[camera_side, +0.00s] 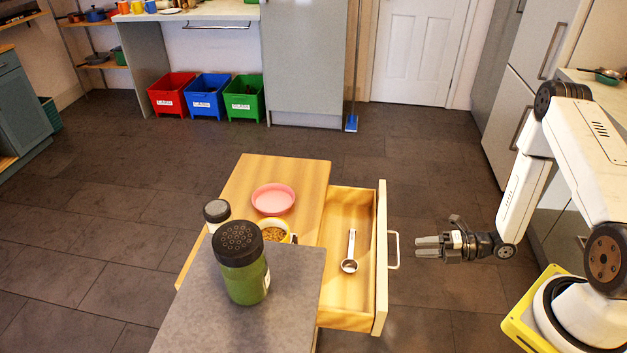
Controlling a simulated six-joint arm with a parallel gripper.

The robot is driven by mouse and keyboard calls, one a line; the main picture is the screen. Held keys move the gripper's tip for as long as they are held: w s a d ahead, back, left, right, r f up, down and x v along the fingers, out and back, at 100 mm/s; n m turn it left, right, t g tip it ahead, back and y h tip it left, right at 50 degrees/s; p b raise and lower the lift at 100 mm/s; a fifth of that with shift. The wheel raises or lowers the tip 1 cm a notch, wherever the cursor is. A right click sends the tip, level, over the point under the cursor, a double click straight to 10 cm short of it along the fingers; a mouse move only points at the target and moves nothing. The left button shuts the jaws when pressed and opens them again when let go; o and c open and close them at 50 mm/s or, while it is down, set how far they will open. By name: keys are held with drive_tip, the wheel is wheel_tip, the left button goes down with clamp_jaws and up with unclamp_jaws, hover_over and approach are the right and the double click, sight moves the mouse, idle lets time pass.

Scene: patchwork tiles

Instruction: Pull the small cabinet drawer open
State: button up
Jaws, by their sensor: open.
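The small wooden cabinet (300,175) stands in the middle of the view. Its drawer (350,312) is pulled out toward the right, and its inside shows. A measuring spoon (349,265) lies in the drawer. The drawer front (381,280) is cream-coloured and carries a pale bar handle (397,250) on its right face. My gripper (418,247) is to the right of the handle, fingers pointing left toward it. It is open and empty, and a small gap seems to separate the fingertips from the handle.
A pink bowl (273,199), a small jar (217,213) and a bowl of grain (274,232) stand on the cabinet top. A grey surface (190,320) in front bears a green shaker (243,275). Red, blue and green bins (208,97) stand at the back. The floor behind the cabinet is clear.

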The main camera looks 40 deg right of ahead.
drive_tip(key=shift+s+d+r, duration=0.1)
drive_tip(key=shift+s+d, duration=0.3)
drive_tip(key=w+d+r+m+g+h, duration=0.2)
drive_tip(key=w+r+m+g+h, duration=0.2)
drive_tip(key=w+r+m+h, duration=0.7)
drive_tip(key=s+a+r+m+g, duration=0.4)
drive_tip(key=s+a+r+m, duration=0.5)
drive_tip(key=s+m, duration=0.4)
drive_tip(key=a+m, duration=0.1)
drive_tip(key=m, duration=0.2)
drive_tip(key=shift+a, duration=0.4)
